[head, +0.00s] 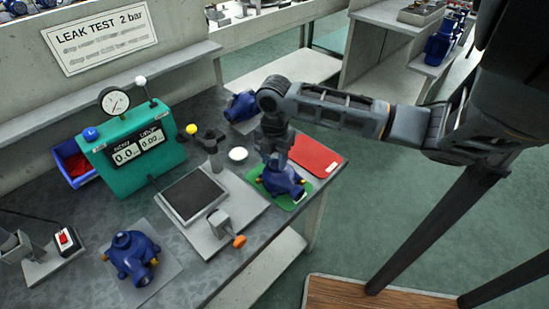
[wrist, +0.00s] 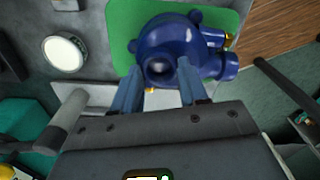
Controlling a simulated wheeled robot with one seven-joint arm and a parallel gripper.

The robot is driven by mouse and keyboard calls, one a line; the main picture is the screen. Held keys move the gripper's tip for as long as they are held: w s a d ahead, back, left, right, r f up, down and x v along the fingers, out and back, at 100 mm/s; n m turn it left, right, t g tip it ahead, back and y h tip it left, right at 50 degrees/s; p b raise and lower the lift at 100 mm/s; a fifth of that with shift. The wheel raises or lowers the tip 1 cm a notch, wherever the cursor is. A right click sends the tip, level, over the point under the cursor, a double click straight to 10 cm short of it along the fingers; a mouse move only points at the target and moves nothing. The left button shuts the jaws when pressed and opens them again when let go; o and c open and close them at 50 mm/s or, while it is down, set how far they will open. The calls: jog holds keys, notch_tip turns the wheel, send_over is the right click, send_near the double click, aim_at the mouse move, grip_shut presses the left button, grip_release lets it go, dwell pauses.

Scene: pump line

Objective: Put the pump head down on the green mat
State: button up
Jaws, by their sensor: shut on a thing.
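A blue pump head (head: 283,181) with small yellow fittings is at the green mat (head: 301,203) near the right edge of the bench. My gripper (head: 277,160) is above it, pointing down, and shut on it. In the wrist view the pump head (wrist: 180,50) sits between the two fingers, with the green mat (wrist: 120,40) behind it. The pump head is over the mat; whether its underside touches the mat, I cannot tell. The gripper hides part of its top in the head view.
A red mat (head: 315,156) lies just behind the green one. A test fixture with a dark plate (head: 193,195) and clamps stands to the left. Other blue pump heads rest at the front left (head: 132,257) and back (head: 240,106). A white round puck (head: 238,154) is close by.

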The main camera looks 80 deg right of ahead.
dwell(0.3)
jog(key=o, duration=1.8)
jog(key=shift+f, duration=0.1)
jog(key=shift+r+p, duration=2.5)
jog(key=shift+r, duration=0.75)
notch_tip(320, 180, up, 2)
jog(key=shift+r, duration=0.25)
